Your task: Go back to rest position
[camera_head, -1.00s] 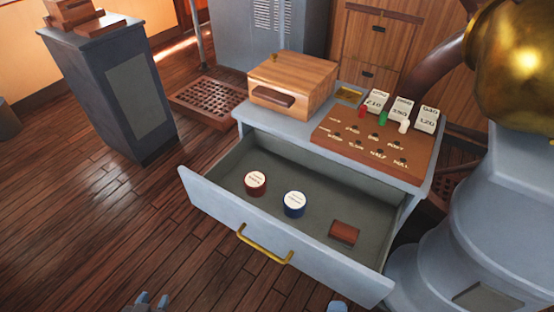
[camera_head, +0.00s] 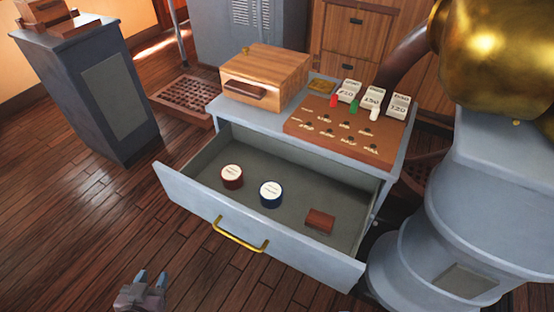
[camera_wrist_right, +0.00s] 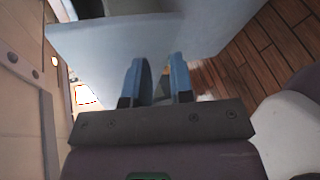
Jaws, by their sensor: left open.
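My left gripper (camera_head: 151,278) is at the bottom left of the head view, over the wood floor in front of the drawer. Its fingers stand apart with nothing between them. My right gripper (camera_wrist_right: 157,62) shows only in the right wrist view. Its two blue fingers are apart and empty, in front of a pale grey panel. The open drawer (camera_head: 190,199) of the grey cabinet holds a red round tin (camera_head: 232,176), a blue round tin (camera_head: 271,194) and a small brown block (camera_head: 320,221). Neither gripper visibly touches them.
On the cabinet top stand a wooden box (camera_head: 265,75) and a brown panel (camera_head: 340,141) with label cards. A grey pedestal with a brass dome (camera_head: 495,50) is at the right, a dark stand (camera_head: 90,95) at the left. The floor (camera_head: 75,220) at left is clear.

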